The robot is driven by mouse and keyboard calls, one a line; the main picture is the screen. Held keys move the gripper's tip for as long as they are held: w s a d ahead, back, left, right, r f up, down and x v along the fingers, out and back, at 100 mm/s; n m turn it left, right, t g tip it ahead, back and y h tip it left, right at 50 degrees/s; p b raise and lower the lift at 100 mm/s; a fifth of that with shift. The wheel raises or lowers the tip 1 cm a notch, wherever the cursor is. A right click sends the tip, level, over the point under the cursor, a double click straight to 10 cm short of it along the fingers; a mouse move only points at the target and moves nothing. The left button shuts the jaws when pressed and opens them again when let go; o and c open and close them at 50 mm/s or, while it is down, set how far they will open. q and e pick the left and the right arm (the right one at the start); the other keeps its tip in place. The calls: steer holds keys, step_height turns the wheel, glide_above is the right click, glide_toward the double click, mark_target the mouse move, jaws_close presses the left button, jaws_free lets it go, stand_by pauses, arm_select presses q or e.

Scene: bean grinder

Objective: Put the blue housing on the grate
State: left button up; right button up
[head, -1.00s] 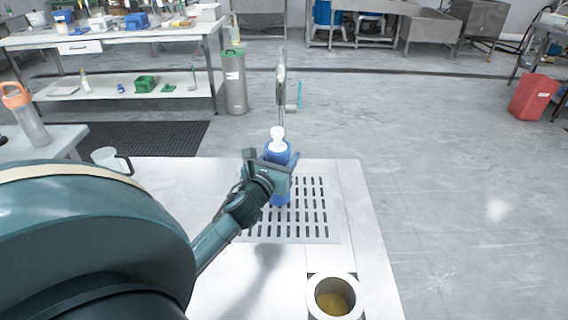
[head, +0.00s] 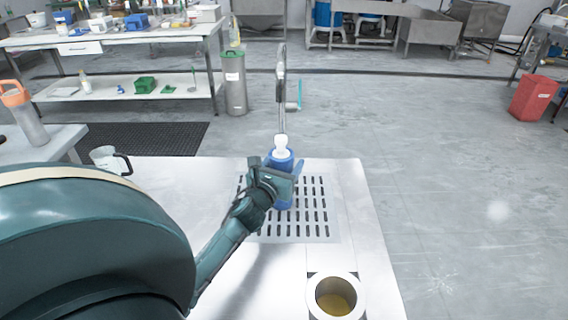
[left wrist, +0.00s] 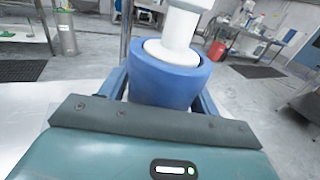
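The blue housing (head: 284,197) is upright over the slotted grate (head: 325,222) in the head view, with a white top piece (head: 281,146) standing out of it. My left gripper (head: 278,178) is shut around the housing. In the left wrist view the housing (left wrist: 168,84) sits between the fingers, with the white part (left wrist: 182,30) rising from its top. The gripper hides part of the housing. I cannot tell whether its base touches the grate. My right gripper is not in view.
A metal faucet post (head: 282,95) stands behind the grate. A round cup with brown contents (head: 336,297) is set in the table's front right. A white mug (head: 106,158) stands at the left. The table (head: 180,185) left of the grate is clear.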

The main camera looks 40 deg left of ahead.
arm_select(q)
steer(key=shift+o, duration=1.1)
steer(key=shift+r, duration=0.2)
steer(key=v, duration=1.2)
